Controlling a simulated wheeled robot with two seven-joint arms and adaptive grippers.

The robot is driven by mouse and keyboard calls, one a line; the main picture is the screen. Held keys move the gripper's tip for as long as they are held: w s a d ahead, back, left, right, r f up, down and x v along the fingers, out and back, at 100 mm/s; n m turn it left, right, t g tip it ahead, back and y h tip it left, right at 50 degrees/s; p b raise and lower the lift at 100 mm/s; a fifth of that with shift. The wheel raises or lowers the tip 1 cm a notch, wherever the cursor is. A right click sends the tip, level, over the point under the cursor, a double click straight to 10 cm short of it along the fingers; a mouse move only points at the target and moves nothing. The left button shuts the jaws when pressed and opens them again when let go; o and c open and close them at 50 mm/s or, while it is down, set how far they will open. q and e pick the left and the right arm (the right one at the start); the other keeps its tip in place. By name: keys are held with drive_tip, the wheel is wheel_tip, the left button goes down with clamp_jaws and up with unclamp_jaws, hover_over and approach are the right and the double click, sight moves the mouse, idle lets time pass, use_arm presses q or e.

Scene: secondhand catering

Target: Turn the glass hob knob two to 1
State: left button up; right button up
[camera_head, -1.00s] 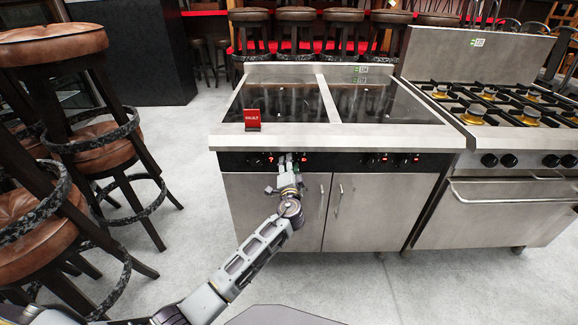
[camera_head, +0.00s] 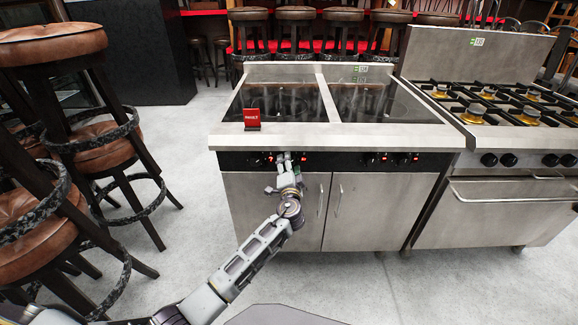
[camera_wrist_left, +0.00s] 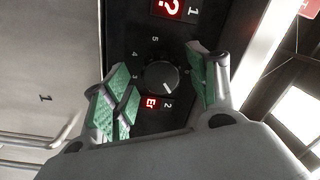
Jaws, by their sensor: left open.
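The glass hob (camera_head: 300,137) stands ahead, with a dark control strip along its front. In the left wrist view a round dark knob (camera_wrist_left: 162,77) has a pale pointer mark towards its lower right and digits around it. Beside it are a printed 2 and a red display (camera_wrist_left: 151,103) that seems to read "Er". My left gripper (camera_head: 287,158) is at the left half of the strip. Its green-padded fingers (camera_wrist_left: 158,83) are open on either side of the knob; contact cannot be told. In the head view the gripper hides this knob. My right gripper is out of view.
A red card (camera_head: 252,119) stands on the hob's front left edge. Another red display (camera_wrist_left: 174,9) sits by a printed 1. A gas range (camera_head: 500,120) adjoins on the right. Brown stools (camera_head: 90,145) crowd the left. The floor before the hob is clear.

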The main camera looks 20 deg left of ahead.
use_arm(q)
drive_tip(key=v, duration=1.2)
drive_tip(key=shift+f, duration=0.15)
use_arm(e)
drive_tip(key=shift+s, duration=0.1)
use_arm(q)
drive_tip(key=shift+a, duration=0.1)
idle(0.5)
drive_tip(key=s+f+n+g+h, duration=0.2)
drive_tip(key=s+f+g, duration=0.25)
drive_tip(key=f, duration=0.35)
drive_tip(key=s+f+n+g+h, duration=0.25)
drive_tip(key=f+g, duration=0.25)
drive_tip(key=f, duration=0.3)
drive_tip(key=s+f+n+g+h+p, duration=0.1)
drive_tip(key=s+f+g, duration=0.2)
drive_tip(key=s+f, duration=0.5)
drive_tip(key=s+f+n+g+h+p, duration=0.1)
drive_tip(key=s+f+g, duration=0.2)
drive_tip(key=s+f, duration=0.5)
drive_tip(key=shift+s+a+f, duration=0.4)
drive_tip(key=shift+s+a, duration=0.05)
drive_tip(key=shift+s, duration=4)
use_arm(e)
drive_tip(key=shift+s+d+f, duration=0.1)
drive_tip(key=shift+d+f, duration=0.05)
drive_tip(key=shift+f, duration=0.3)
